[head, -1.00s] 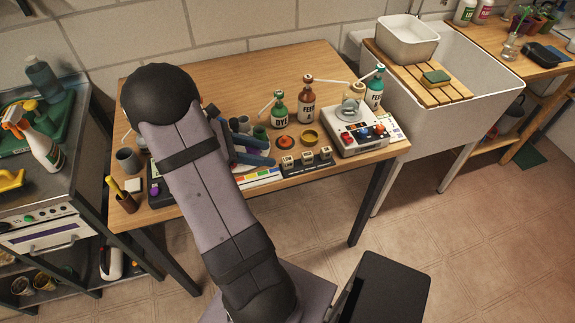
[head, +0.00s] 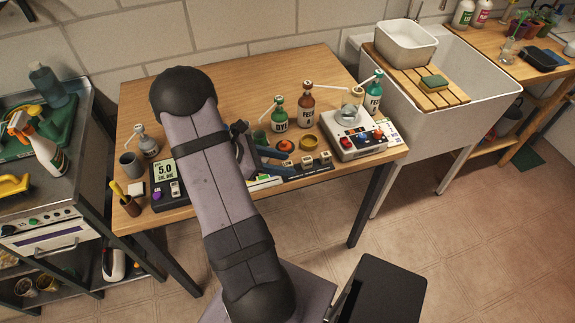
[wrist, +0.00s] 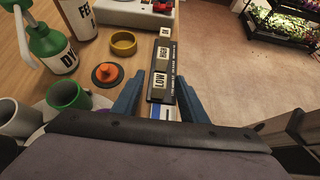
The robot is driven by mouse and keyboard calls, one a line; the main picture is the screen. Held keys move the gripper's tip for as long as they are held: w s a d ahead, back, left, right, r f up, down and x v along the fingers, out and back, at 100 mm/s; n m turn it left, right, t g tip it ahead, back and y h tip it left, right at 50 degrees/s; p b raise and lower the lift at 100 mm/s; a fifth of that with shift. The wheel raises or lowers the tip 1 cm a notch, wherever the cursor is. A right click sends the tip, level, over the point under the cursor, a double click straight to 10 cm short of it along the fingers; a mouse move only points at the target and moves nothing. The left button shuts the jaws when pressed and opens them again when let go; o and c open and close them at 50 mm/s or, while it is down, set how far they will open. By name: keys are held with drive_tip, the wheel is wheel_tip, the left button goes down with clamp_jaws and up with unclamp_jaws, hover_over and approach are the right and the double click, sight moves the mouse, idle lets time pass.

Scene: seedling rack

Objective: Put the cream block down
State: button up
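In the head view my gripper (head: 292,164) is at the left end of the row, partly hiding the holder.
An orange-knobbed disc (wrist: 107,74), a yellow ring (wrist: 123,43), a green DYE bottle (wrist: 53,48) and a green cup (wrist: 68,95) stand left of the blocks. A white device (head: 357,143) stands beyond the row. Floor lies right of the table edge.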

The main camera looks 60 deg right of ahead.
drive_tip(key=shift+c, duration=0.6)
clamp_jaws()
drive_tip(key=shift+r, duration=0.1)
wheel_tip(320, 180, up, 10)
drive_tip(key=b, duration=0.1)
drive_tip(key=s+d+m+g+y+b, duration=0.1)
drive_tip(key=s+d+b, duration=0.15)
drive_tip(key=s, duration=0.25)
drive_tip(key=s+d+m+y+b, duration=0.1)
drive_tip(key=s+d, duration=0.2)
drive_tip(key=s, duration=0.2)
drive_tip(key=w+d+n+t+h, duration=0.4)
drive_tip(key=w+d+n, duration=0.2)
drive_tip(key=w+d, duration=0.1)
drive_tip(key=shift+w+d+n+t, duration=0.2)
drive_tip(key=shift+w+n+t, duration=0.15)
drive_tip(key=shift+w, duration=0.2)
